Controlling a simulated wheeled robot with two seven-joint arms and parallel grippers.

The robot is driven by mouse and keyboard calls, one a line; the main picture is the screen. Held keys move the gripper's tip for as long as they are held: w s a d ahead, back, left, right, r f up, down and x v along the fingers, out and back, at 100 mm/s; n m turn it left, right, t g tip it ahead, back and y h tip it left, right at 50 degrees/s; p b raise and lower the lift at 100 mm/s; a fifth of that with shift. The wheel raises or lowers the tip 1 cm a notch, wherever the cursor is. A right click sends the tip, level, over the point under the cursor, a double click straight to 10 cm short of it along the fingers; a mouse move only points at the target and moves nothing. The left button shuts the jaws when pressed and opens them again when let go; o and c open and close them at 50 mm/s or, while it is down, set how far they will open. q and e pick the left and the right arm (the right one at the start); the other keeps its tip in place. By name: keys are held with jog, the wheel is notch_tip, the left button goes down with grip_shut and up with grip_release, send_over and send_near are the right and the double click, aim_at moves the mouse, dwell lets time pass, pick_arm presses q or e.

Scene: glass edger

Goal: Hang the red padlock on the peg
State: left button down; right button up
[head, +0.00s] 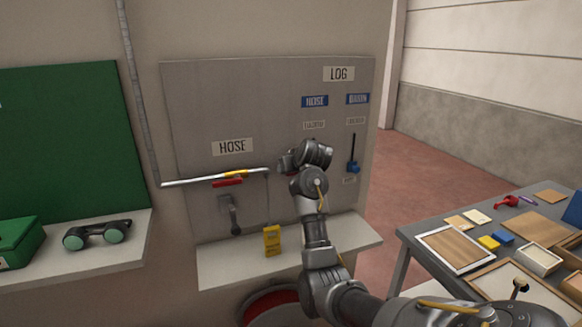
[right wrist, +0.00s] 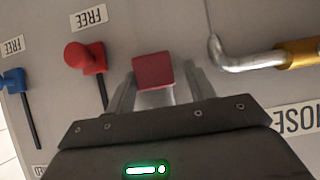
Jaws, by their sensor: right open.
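In the right wrist view, which shows the panel upside down, a red block (right wrist: 152,72), apparently the padlock body, sits between the fingertips of my right gripper (right wrist: 158,82). The gripper is open, with a small gap on the block's right side. A pale part adjoins the block on the gripper side; I cannot tell if it is the shackle. The peg cannot be made out, nor whether the block hangs on anything. In the head view my right gripper (head: 286,162) is at the grey panel, right of the pipe's end, and hides the block. My left gripper is out of view.
A bent metal pipe (head: 200,181) with a yellow grip ends close by; its tip shows in the right wrist view (right wrist: 216,50). A red knob (right wrist: 85,57) and a blue knob (right wrist: 13,78) stand on slots. A yellow box (head: 272,241) is on the shelf (head: 220,270) below.

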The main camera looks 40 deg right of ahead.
jog(key=p+v, duration=0.9)
jog(key=v, duration=0.1)
jog(key=shift+s+r, duration=0.2)
jog(key=shift+s, duration=0.15)
jog(key=shift+a, duration=0.1)
